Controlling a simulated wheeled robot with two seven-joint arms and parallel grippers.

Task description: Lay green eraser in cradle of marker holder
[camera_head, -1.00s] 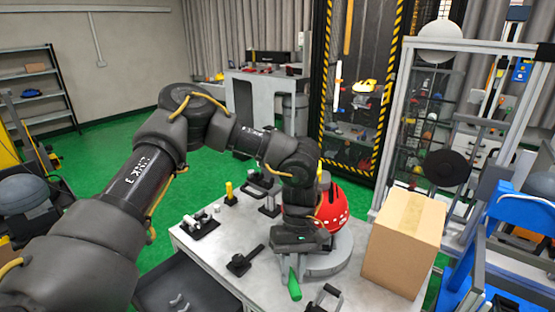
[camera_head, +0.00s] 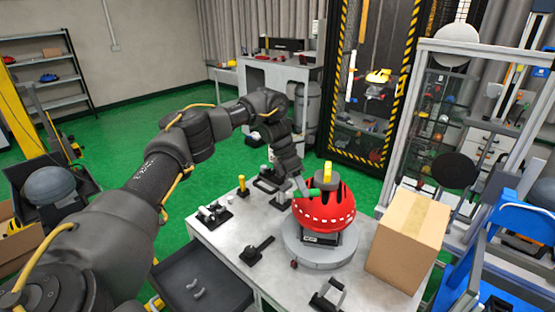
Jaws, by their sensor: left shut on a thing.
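My left arm comes in from the left and reaches over the far side of the table. My left gripper (camera_head: 306,188) is beside the upper left of the red helmet. The gripper covers part of the eraser. A small black stand with an upright yellow piece (camera_head: 242,186) at the table's back left may be the marker holder. I cannot make out its cradle. My right gripper is not in view.
The red helmet (camera_head: 322,212), with a yellow piece on top, stands on a round grey base (camera_head: 318,252). A cardboard box (camera_head: 404,243) is to its right. Black fixtures stand on the table's left (camera_head: 215,214) and front (camera_head: 328,297).

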